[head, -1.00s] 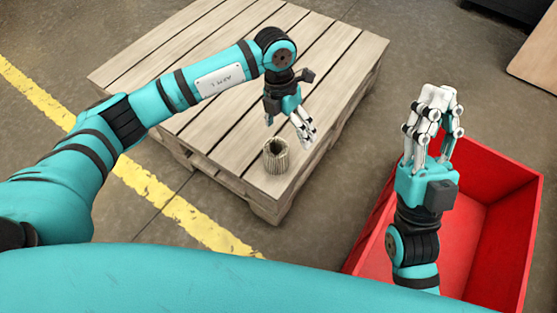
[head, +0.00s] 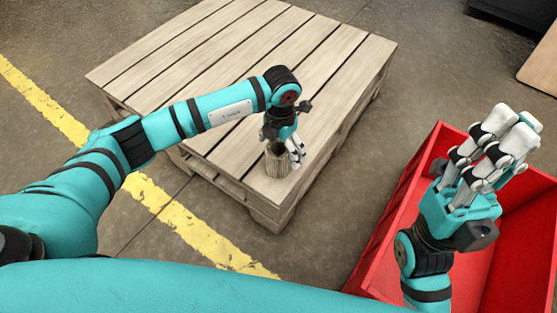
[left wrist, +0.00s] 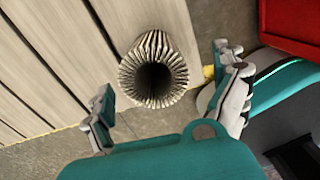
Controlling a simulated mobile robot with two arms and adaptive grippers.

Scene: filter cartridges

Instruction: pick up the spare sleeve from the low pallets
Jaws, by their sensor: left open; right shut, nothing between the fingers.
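The spare sleeve (head: 278,161) is a short, pleated, beige-grey cylinder with a dark hollow middle. It stands upright near the front corner of the low pallets (head: 222,62). In the left wrist view the sleeve (left wrist: 153,70) shows its open top, with the fingers on either side and apart from it. My left gripper (head: 287,154) is open, pointing down right at the sleeve; in the head view it partly covers the sleeve. The left wrist view also shows the left gripper (left wrist: 168,104). My right gripper (head: 507,139) is shut and empty, above the red bin.
A red open bin (head: 388,222) stands on the floor to the right of the pallets. A yellow floor line (head: 205,240) runs past the pallets' front left. The rest of the pallet top looks clear. A brown board (head: 543,68) is at the far right.

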